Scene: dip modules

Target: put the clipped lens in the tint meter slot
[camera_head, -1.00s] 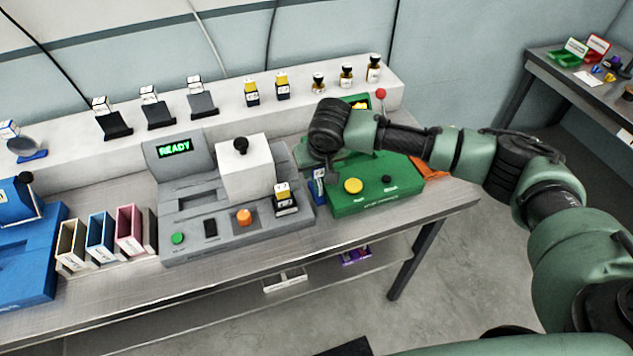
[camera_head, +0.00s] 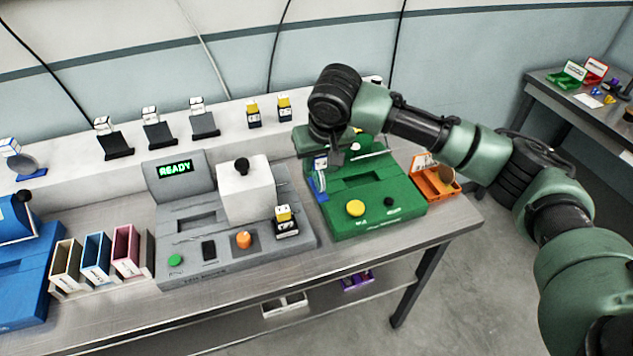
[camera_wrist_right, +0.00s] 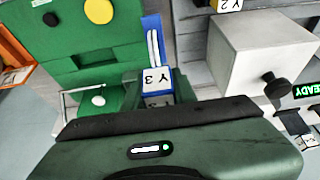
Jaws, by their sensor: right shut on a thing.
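My right gripper (camera_head: 338,157) is over the left side of the green machine. It is shut on a white clip marked Y 3 (camera_wrist_right: 157,80), which also shows in the head view (camera_head: 320,163). A blue part with pale stripes (camera_wrist_right: 153,42) is beside the clip; I cannot make out a lens disc there. The green machine (camera_head: 400,205) has a dark recess (camera_head: 364,180) and a yellow button. I cannot tell which machine is the tint meter. My left gripper is not in view.
The grey machine (camera_head: 225,257) reading READY, with its white box (camera_head: 246,192), stands left of the green one. An orange tray (camera_head: 432,188) is on the right. A blue machine (camera_head: 25,265) and several coloured holders are at left. Small items line the back shelf.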

